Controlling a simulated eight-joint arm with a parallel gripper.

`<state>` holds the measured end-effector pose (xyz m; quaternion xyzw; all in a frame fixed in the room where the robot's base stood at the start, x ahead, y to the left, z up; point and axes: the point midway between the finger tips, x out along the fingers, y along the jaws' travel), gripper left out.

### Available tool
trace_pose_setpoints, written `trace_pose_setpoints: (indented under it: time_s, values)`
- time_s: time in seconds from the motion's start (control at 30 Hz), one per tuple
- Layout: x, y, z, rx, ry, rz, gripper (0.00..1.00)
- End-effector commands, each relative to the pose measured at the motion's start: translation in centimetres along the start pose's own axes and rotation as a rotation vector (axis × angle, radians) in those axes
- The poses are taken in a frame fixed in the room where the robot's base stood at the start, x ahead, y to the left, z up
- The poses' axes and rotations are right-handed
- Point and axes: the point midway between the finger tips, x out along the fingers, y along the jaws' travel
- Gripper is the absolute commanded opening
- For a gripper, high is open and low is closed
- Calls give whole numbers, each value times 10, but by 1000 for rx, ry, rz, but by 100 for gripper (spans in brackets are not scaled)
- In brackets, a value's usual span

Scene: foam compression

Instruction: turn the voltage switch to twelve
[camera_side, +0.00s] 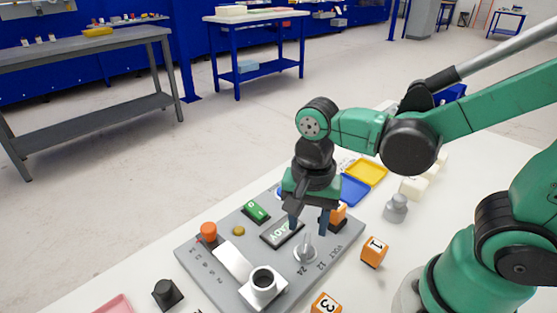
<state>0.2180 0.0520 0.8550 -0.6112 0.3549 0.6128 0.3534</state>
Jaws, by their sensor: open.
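The voltage switch (305,251) is a pale grey knob with an upright grip on the grey control panel (205,262). The markings "VOLT", "12" and "24" are printed around its right and front sides. I cannot tell exactly which mark the knob points to. The left finger stands near the display and the right finger stands to the right of the knob. I cannot tell whether either finger touches it.
Orange numbered cubes (374,251), a grey weight (396,208), a blue tray (352,190) and a yellow tray (366,172) lie nearby.

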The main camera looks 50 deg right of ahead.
Motion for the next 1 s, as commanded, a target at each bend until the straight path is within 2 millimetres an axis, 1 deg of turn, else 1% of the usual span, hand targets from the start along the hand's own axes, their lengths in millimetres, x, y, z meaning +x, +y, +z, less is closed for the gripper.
trace_pose_setpoints:
  time_s: [0.2,0.4,0.6,0.87,0.9,0.97,1.0]
  values:
    - [23,0,0,-1,1,-2,45]
    - [39,-1,0,-2,1,-3,45]
    - [46,0,0,-2,1,-4,45]
    - [46,0,0,-2,1,-4,45]
    - [46,0,0,-2,1,-4,33]
    - [46,0,0,-2,1,-4,16]
    - [46,0,0,-2,1,-4,5]
